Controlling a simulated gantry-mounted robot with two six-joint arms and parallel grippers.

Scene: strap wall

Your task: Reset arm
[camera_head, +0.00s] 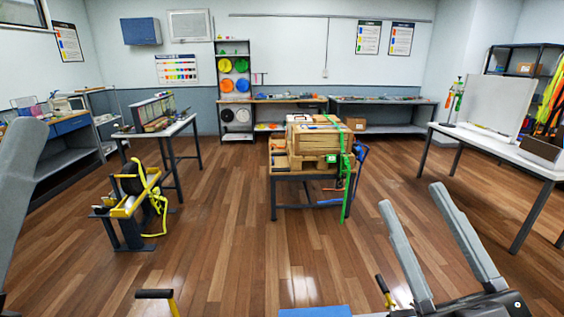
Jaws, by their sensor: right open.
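My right gripper (411,196) reaches in from the bottom right. Its two long grey fingers are spread apart with only floor showing between them, so it is open and empty. A grey part that looks like a finger of my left gripper (18,175) shows at the left edge. Most of it is cut off by the frame, and its jaw opening cannot be seen. Neither gripper touches anything visible.
A table with wooden crates (315,140) and a green strap (346,182) stands mid-room. A yellow strap stand (128,207) is left of it. A white table (505,152) stands at right. Wooden floor (235,235) between them is clear. A blue-topped object (315,312) shows at the bottom edge.

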